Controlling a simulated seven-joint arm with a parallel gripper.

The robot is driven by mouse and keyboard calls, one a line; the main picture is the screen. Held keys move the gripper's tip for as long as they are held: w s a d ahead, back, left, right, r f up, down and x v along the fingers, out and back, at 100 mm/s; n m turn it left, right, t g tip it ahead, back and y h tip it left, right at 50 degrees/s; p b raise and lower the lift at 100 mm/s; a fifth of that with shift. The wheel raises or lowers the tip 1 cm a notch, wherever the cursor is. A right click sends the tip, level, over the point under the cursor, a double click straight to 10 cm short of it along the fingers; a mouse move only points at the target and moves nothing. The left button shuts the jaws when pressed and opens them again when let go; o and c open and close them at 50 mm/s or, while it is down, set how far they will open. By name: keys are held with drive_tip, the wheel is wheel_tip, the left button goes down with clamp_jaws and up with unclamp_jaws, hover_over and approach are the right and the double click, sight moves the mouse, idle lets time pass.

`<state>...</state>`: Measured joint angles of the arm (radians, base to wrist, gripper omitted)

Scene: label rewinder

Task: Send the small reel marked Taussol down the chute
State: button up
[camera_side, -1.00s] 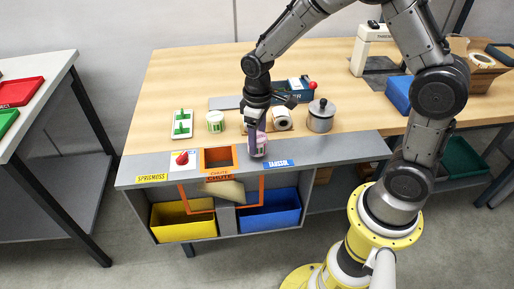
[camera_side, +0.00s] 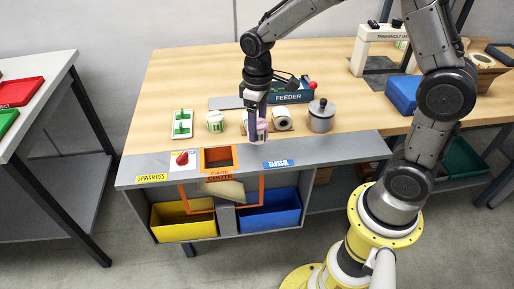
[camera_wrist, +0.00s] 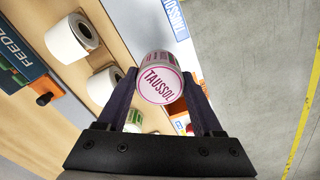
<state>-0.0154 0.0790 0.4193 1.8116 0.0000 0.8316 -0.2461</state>
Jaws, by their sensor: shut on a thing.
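The small reel marked Taussol (camera_wrist: 161,84) shows its round white end with a pink ring and lettering in the wrist view. My gripper (camera_side: 257,131) is shut on it, one finger on each side. In the side view the pinkish reel (camera_side: 262,130) is held at the bench's front, right of and behind the chute. The orange-framed chute opening (camera_side: 218,150) is in the grey front strip. Below it a tan flap (camera_side: 222,188) sits tilted between a yellow bin (camera_side: 183,222) and a blue bin (camera_side: 270,214).
A red knob (camera_side: 182,158) sits left of the chute, near the Sprigmoss sign (camera_side: 152,178). The Taussol sign (camera_side: 279,163) is to its right. A green-banded reel (camera_side: 215,121), a white reel (camera_side: 282,120) and a metal pot (camera_side: 321,117) stand behind, with the feeder (camera_side: 290,94) farther back.

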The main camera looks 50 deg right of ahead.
drive_tip(key=w+a+r, duration=0.1)
drive_tip(key=w+a, duration=0.7)
drive_tip(key=shift+d+f, duration=0.15)
drive_tip(key=shift+f, duration=1.1)
drive_tip(key=shift+d+f, duration=0.1)
drive_tip(key=shift+f, duration=1.15)
drive_tip(key=o, duration=0.9)
drive_tip(key=shift+o, duration=0.2)
